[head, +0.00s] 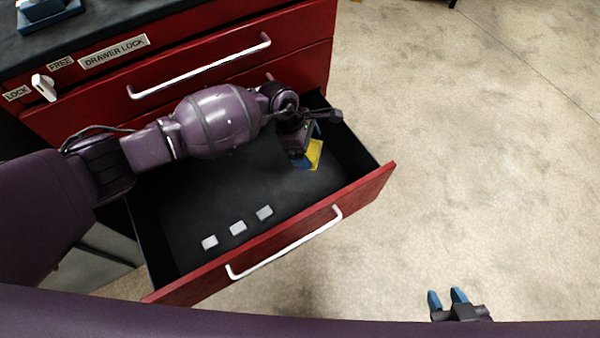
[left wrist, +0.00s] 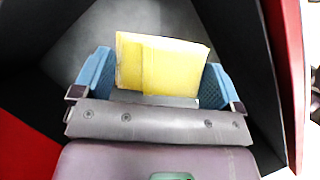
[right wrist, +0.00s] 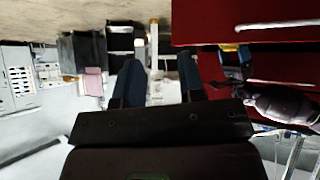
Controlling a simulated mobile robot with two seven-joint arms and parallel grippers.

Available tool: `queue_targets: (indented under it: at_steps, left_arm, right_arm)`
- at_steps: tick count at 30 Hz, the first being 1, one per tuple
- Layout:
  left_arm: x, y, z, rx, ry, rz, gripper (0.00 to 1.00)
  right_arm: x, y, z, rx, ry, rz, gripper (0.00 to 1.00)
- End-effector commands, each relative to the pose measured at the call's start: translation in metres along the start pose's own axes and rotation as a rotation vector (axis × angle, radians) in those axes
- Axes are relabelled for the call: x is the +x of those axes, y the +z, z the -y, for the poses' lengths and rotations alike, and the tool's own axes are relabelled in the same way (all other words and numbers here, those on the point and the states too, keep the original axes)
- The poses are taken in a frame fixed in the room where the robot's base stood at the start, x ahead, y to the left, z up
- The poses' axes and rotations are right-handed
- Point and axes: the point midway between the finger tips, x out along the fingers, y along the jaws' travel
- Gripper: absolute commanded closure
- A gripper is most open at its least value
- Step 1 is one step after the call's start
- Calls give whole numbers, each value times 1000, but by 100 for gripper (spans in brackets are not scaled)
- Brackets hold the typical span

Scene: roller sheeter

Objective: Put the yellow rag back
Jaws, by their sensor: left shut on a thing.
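The yellow rag (head: 315,153) is a folded, block-like piece inside the open red drawer (head: 375,190), near its right end. In the left wrist view the rag (left wrist: 162,65) sits between the two blue fingers of my left gripper (left wrist: 155,80). My left gripper (head: 305,158) is shut on it and reaches down into the drawer; I cannot tell whether the rag touches the drawer floor. My right gripper (head: 447,298) is open and empty, out over the bare floor in front of the drawer. Its spread fingers (right wrist: 160,85) also show in the right wrist view.
Three small white blocks (head: 238,228) lie in a row near the drawer's front wall. The drawer's middle is bare. Closed red drawers (head: 220,60) are above, with a white lock lever (head: 43,87) and labels at left. Open floor (head: 480,150) lies to the right.

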Motion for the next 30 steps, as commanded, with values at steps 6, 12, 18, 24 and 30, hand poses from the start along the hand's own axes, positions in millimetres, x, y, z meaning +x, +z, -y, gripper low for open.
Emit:
queue_targets:
  at_steps: [6,12,18,24,30]
  left_arm:
    - [16,-3,1,3,-4,3,31]
    - [57,-21,4,-1,-12,4,31]
    - [97,-39,4,-2,-13,5,31]
    - [134,-55,4,-2,-10,5,31]
    - [150,-63,1,2,-4,3,31]
  right_arm:
    - [-1,5,1,-10,-1,8,64]
    - [2,19,3,-43,-7,27,64]
    - [7,14,6,-78,-15,7,64]
    - [14,2,8,-93,-17,-54,64]
    - [14,2,6,-70,-9,-89,64]
